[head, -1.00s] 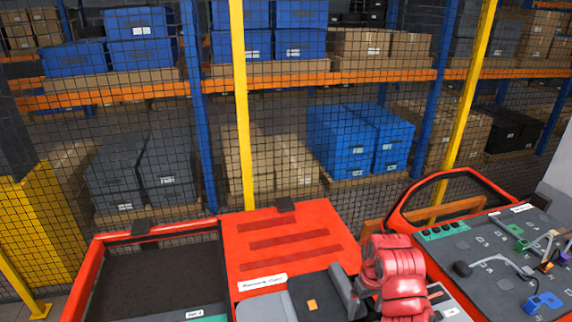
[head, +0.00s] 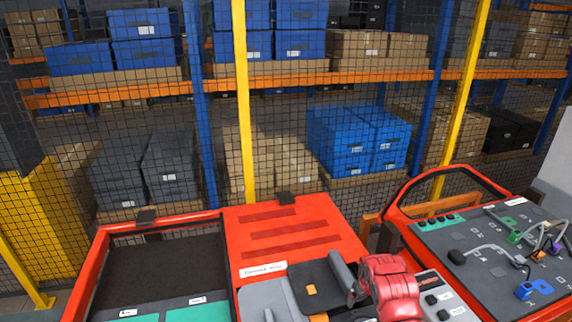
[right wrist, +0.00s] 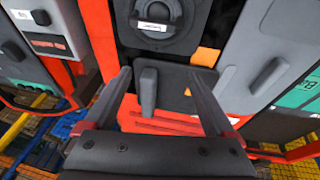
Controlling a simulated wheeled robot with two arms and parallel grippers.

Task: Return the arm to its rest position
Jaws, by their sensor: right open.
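My right arm, red, comes in from the bottom right of the head view. Its grey right gripper (head: 345,276) is over the grey and black middle unit, beside a small orange square (head: 311,290). In the right wrist view the gripper (right wrist: 158,75) has its two dark fingers wide apart, with nothing held. A grey lever-like handle (right wrist: 148,92) shows between the fingers in that picture; I see no finger touching it. My left gripper is not in view.
A red slotted panel (head: 290,232) lies behind the middle unit. An empty-looking dark tray (head: 160,268) is at left. At right a grey board (head: 480,255) carries cables and coloured connectors inside a red frame. A mesh fence and shelves stand behind.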

